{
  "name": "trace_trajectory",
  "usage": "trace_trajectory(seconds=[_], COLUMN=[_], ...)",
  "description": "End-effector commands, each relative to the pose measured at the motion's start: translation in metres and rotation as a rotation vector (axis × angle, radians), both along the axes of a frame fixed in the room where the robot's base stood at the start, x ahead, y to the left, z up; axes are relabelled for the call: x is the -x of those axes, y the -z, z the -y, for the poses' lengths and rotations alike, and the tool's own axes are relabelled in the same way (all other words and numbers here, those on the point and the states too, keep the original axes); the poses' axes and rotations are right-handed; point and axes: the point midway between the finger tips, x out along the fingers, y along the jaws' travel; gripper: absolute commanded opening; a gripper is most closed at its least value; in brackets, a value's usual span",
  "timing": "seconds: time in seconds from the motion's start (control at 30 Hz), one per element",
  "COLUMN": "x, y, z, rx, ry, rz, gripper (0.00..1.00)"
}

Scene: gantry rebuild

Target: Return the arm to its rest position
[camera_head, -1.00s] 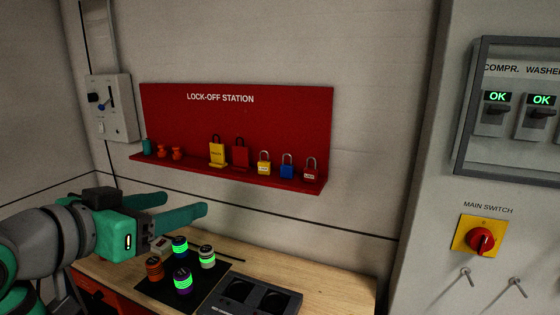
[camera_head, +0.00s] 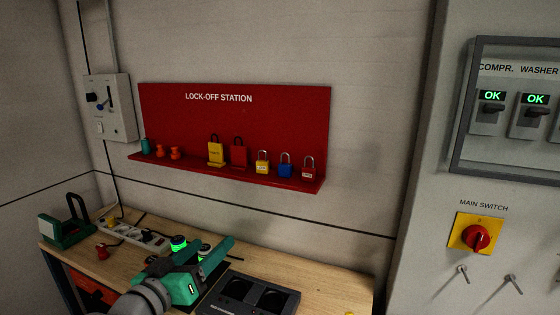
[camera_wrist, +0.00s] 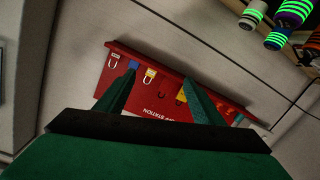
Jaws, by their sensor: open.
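My gripper (camera_head: 218,256) is low over the wooden bench (camera_head: 330,266) in the head view, its fingers pointing up and to the right. It is open, with nothing between the fingers. In the wrist view the two green fingers (camera_wrist: 162,98) stand apart in front of the red lock-off station (camera_wrist: 150,112), which appears upside down. My gripper and arm hide most of the dark mat and the cylinders on it; one green-banded cylinder (camera_head: 178,243) shows just behind the gripper.
The lock-off station (camera_head: 235,125) on the wall holds padlocks and tags on its shelf. A black two-well device (camera_head: 250,293) lies right of my gripper. A power strip (camera_head: 138,234) and a green device (camera_head: 66,226) are on the left. A cabinet with a main switch (camera_head: 476,236) stands right.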

Motion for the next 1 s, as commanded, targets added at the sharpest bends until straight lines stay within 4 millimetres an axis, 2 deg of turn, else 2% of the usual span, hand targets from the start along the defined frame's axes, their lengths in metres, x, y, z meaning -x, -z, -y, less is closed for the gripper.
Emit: trace_trajectory(seconds=[0.03, 0.23, 0.47, 0.6, 0.77, 1.0], x=[-0.003, -0.007, 0.004, 0.020, 0.046, 0.097], y=[0.020, 0.087, 0.163, 0.208, 0.255, 0.313], z=[0.004, 0.017, 0.037, 0.048, 0.062, 0.082], rx=[0.030, 0.115, 0.173, 0.185, 0.180, 0.141], ry=[-0.014, -0.088, -0.176, -0.231, -0.289, -0.360], rz=[-0.007, -0.015, -0.034, -0.052, -0.069, -0.096], gripper=[0.62, 0.62, 0.62, 0.62, 0.62, 0.62])
